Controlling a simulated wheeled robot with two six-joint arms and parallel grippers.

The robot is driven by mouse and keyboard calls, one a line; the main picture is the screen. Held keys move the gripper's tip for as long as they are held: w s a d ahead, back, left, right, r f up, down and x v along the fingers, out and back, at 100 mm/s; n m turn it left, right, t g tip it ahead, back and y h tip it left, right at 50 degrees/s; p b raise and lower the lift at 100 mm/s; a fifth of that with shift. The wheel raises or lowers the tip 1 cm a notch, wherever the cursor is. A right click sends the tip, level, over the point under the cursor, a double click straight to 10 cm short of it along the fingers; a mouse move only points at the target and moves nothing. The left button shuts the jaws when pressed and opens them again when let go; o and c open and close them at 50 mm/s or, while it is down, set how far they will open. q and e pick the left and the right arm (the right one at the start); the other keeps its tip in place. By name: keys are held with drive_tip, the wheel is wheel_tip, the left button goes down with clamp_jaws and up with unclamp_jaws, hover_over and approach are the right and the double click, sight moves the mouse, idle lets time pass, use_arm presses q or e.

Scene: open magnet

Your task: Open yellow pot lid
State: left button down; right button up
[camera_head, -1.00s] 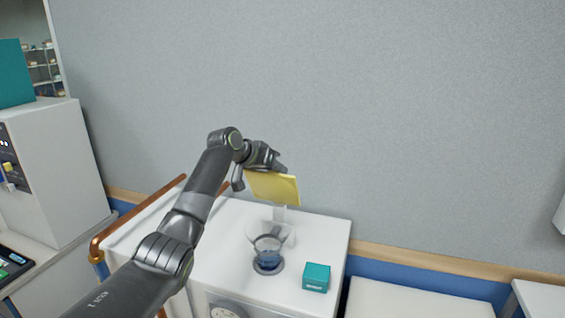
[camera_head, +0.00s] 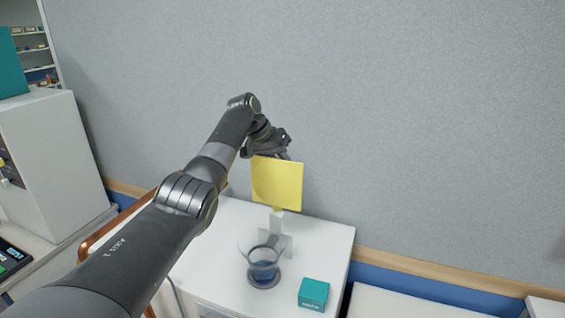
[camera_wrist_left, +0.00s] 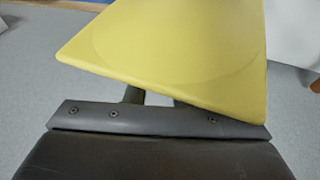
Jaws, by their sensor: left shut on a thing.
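The yellow lid (camera_head: 277,183) is a flat square plate standing nearly upright above the white cabinet. Below it are a white stand (camera_head: 278,222) and a clear pot (camera_head: 264,262) with a blue band on a grey round base. My left gripper (camera_head: 284,155) is at the lid's top edge and shut on it. In the left wrist view the yellow lid (camera_wrist_left: 180,45) fills the upper middle, right beyond the gripper, and the fingertips are partly hidden under it. My right gripper is in neither view.
A teal box (camera_head: 313,294) sits on the white cabinet top (camera_head: 215,255) to the right of the pot. A copper pipe (camera_head: 100,232) runs along the cabinet's left side. A grey wall (camera_head: 420,120) stands behind.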

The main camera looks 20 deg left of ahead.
use_arm(q)
drive_tip(key=shift+f, duration=0.25)
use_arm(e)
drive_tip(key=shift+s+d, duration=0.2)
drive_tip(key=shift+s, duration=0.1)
use_arm(q)
drive_tip(key=c, duration=1.3)
unclamp_jaws()
drive_tip(key=shift+o, duration=0.2)
drive_tip(key=shift+r, duration=0.1)
drive_tip(key=b+v, duration=0.6)
drive_tip(key=v, duration=1.1)
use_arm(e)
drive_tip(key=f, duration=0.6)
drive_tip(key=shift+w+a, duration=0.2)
use_arm(q)
drive_tip(key=shift+r, duration=0.1)
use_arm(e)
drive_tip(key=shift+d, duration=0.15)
use_arm(q)
drive_tip(key=shift+a, duration=0.1)
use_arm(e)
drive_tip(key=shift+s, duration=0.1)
